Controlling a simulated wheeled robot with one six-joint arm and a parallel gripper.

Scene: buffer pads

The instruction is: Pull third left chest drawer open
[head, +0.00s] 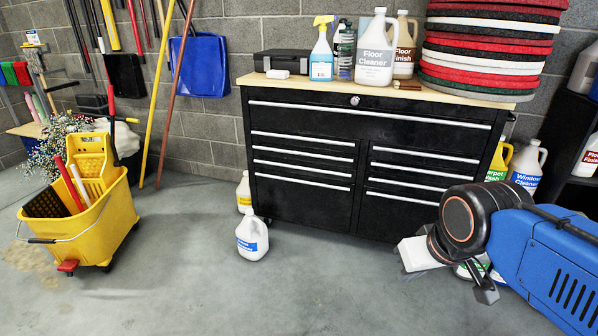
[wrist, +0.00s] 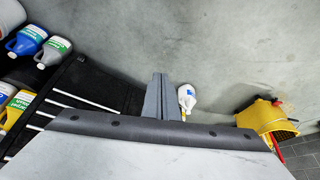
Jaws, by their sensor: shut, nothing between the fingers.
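The black chest (head: 300,210) stands against the back wall, with a wide top drawer and two columns of drawers below, all with silver bar handles. All its drawers look shut. The third left drawer (head: 302,168) is in the left column. In the wrist view the chest (wrist: 85,85) lies at the left, its handles as pale slanted bars. My gripper (head: 487,292) is low in front of the chest's right side, apart from the left drawers. In the wrist view my gripper (wrist: 158,97) has its fingers together with nothing between them.
A white jug (head: 252,238) stands on the floor before the chest's left corner, another (head: 244,192) behind it. A yellow mop bucket (head: 110,220) stands left. Bottles (head: 375,50) and stacked pads (head: 490,45) sit on top. Floor in front is mostly clear.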

